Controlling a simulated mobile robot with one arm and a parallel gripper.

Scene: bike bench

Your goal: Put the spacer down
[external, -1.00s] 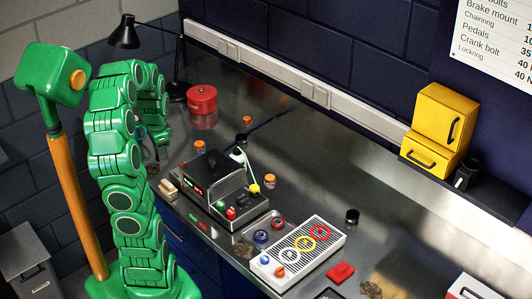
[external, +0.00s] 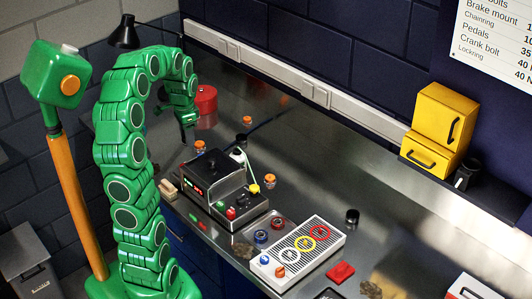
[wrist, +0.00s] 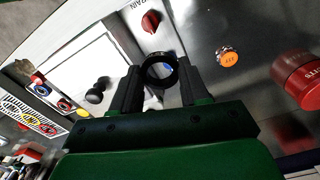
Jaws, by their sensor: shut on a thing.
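The spacer, a black ring (wrist: 147,68), is between the fingertips of my gripper (wrist: 158,74) in the wrist view. The fingers are shut on it from both sides, and its open centre faces the camera. In the external view my gripper (external: 187,132) hangs down over the back left of the bench, above and behind the black device (external: 213,172). The spacer is too small and dark to make out there. The ring appears held above the surface; its exact height cannot be told.
A red tin (external: 206,99) stands just behind my gripper. Orange-lidded jars (external: 200,146) stand nearby. A grey ribbed tray (external: 318,240) with coloured rings lies toward the front. A red knob (wrist: 151,21) is beyond the fingertips. The bench's middle right (external: 350,180) is clear.

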